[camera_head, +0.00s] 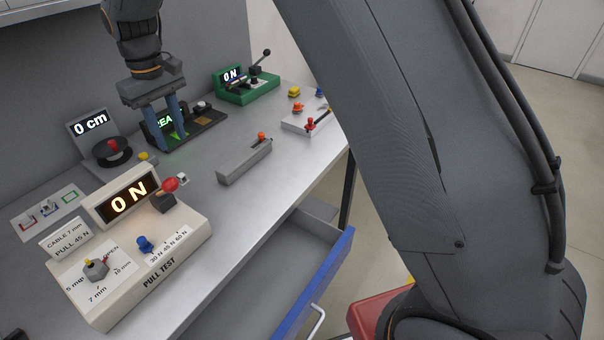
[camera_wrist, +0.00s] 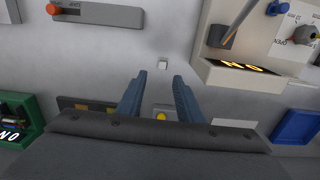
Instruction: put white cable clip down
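A small white piece that looks like the white cable clip (camera_wrist: 163,63) lies on the grey bench top in the wrist view, ahead of my fingertips and apart from them. In the head view it seems to be the small pale piece (camera_head: 184,179) just behind the red ball of the pull test box. My gripper (camera_head: 168,136) points down over the back of the bench. Its two blue fingers are spread with nothing held between them, as the wrist view also shows (camera_wrist: 159,79).
The pull test box (camera_head: 150,275) stands at the front left, beside the clip. A grey block with an orange knob (camera_head: 245,163) stands right of it. A dark panel (camera_head: 205,124) is behind my fingers. A green device (camera_head: 247,92) stands at the back. An open drawer (camera_head: 275,270) juts out below.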

